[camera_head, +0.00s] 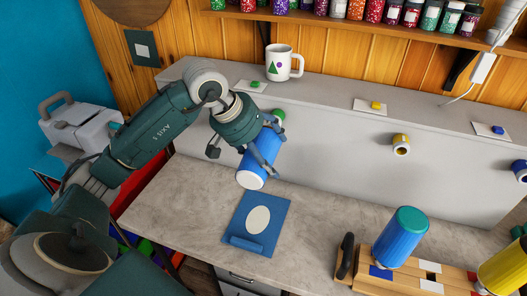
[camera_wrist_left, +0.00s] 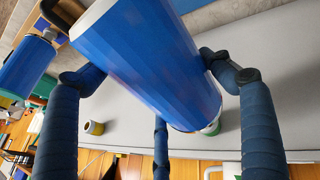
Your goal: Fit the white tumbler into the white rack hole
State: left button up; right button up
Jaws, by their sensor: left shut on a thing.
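The tumbler is tilted, white end down, above the counter. In the left wrist view the fingers surround the blue tumbler (camera_wrist_left: 150,65), its white rim toward the top left. No all-white tumbler shows. The wooden rack (camera_head: 345,268) is at the lower right, with blue, white and red patches on top. A blue tumbler with a teal lid (camera_head: 400,238) stands at it, beside a yellow tumbler (camera_head: 507,272). Whether the white patches mark holes I cannot tell. My right gripper is out of view.
A blue mat with a pale oval (camera_head: 272,238) lies on the counter below the held tumbler. A white mug (camera_head: 279,65) stands on the ledge behind. A yellow roll (camera_head: 401,141) sticks out from the grey wall. The counter between mat and rack is clear.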

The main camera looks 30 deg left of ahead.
aim_at(251, 168)
pick_arm(q)
jog(key=shift+s+d+f, duration=0.15)
jog(key=shift+s+f, duration=0.1)
jog(key=shift+s, duration=0.1)
jog(key=shift+s+d+r+b, duration=0.15)
jog(key=shift+s+b, duration=0.35)
jog(key=shift+s, duration=0.75)
jog(key=shift+s+d+b, duration=0.1)
jog(key=shift+s+b, duration=0.05)
jog(key=shift+b, duration=0.35)
jog(key=shift+s+d+b, duration=0.2)
jog(key=shift+s+b, duration=0.35)
jog(key=shift+s, duration=0.3)
jog(key=shift+s+d+b, duration=0.2)
jog(key=shift+s+b, duration=0.3)
jog(key=shift+s, duration=0.3)
jog(key=shift+c, duration=0.2)
jog(key=shift+s+r, duration=0.15)
jog(key=shift+s, duration=0.05)
jog(key=o, duration=0.4)
jog(key=shift+d, duration=0.1)
jog(key=c, duration=1.2)
